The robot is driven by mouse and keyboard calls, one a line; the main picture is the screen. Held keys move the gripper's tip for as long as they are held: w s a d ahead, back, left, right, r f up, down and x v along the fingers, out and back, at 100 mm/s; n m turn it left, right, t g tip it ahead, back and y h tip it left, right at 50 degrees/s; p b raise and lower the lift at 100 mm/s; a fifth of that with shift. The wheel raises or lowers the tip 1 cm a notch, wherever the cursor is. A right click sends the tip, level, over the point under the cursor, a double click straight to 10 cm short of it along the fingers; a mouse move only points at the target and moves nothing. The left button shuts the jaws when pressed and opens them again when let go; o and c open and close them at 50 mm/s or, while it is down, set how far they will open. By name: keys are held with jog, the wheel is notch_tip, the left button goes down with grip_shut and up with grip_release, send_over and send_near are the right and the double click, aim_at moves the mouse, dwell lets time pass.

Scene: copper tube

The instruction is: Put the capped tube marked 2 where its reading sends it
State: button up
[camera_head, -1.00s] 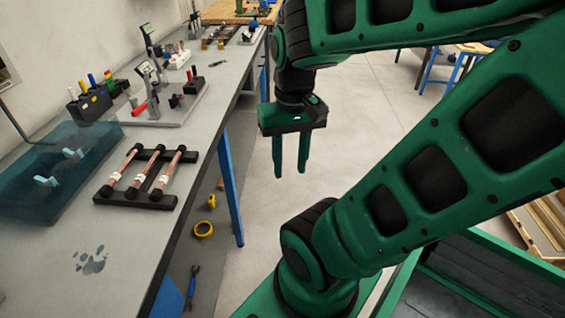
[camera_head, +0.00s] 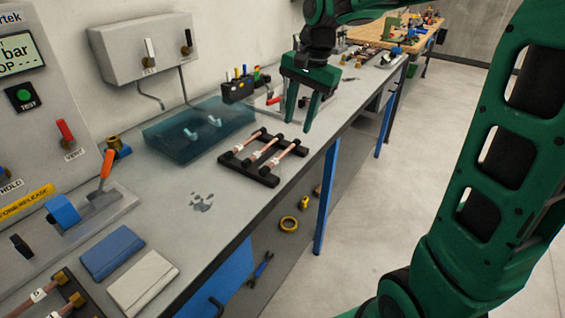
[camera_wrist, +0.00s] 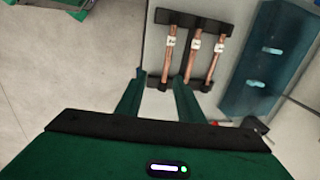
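Three copper tubes with dark caps and white tags lie side by side on a black rack (camera_head: 231,164): the left tube (camera_head: 246,141), the middle tube (camera_head: 264,152) and the right tube (camera_head: 283,157). In the wrist view they show as the left (camera_wrist: 169,56), middle (camera_wrist: 193,55) and right tube (camera_wrist: 215,59). The tag marks are too small to read, so I cannot tell which is 2. My gripper (camera_head: 300,121) is open and empty, fingers down, near the bench edge beyond the rack. In the wrist view its fingertips (camera_wrist: 156,82) are near the tube ends.
A tester (camera_head: 22,95) with a partly cut-off "bar" display stands at left. A blue translucent tray (camera_head: 195,130) lies behind the rack. Other tubes (camera_head: 58,297), a blue pad (camera_head: 112,252) and a white pad (camera_head: 142,283) lie in front. Bench (camera_head: 215,225) is clear around a stain.

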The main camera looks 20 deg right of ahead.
aim_at(282, 153)
jog(key=a+f, duration=0.1)
jog(key=f, duration=0.2)
jog(key=w+a+f, duration=0.1)
jog(key=f, duration=0.3)
jog(key=w+a+f, duration=0.1)
jog(key=f, duration=0.2)
jog(key=shift+w+a+f, duration=0.1)
jog(key=shift+a+f, duration=0.1)
grip_shut()
